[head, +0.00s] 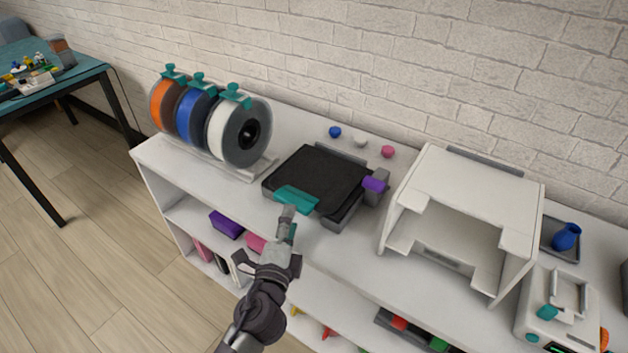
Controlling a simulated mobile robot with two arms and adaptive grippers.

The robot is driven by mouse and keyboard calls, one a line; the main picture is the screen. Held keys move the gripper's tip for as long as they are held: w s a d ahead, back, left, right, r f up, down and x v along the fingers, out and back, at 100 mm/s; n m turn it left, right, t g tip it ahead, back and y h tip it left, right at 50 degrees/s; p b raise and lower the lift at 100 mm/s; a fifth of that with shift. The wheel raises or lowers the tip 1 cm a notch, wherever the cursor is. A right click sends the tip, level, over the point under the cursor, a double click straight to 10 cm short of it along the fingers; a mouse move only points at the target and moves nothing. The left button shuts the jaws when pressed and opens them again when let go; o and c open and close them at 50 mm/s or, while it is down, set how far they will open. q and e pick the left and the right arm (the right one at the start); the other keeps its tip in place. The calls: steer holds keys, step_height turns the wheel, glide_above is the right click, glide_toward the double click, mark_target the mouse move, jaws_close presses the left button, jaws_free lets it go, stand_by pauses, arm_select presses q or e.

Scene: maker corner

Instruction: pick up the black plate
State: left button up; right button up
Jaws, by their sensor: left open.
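The black plate (322,176) is a flat dark square lying on a grey device on the white shelf top. It has a teal tab (297,199) on its front edge. A purple block (374,184) on a grey part stands at its right side. My left gripper (288,220) is open and reaches up from below to the teal tab. One finger shows just in front of the tab; I cannot tell whether it touches. My right gripper is not in view.
A rack of orange, blue and white spools (240,132) stands left of the plate. A white open-fronted enclosure (468,205) stands close on the right. Small blue, white and pink pieces (388,151) lie behind, near the brick wall. Free shelf top shows left of the plate.

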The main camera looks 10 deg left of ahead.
mark_target(296, 196)
arm_select(q)
steer(key=w, duration=0.5)
steer(key=w+p, duration=0.1)
steer(key=w, duration=0.1)
steer(key=shift+w+a+f, duration=0.2)
steer(key=shift+w+a, duration=0.2)
steer(key=shift+r, duration=0.1)
jaws_close()
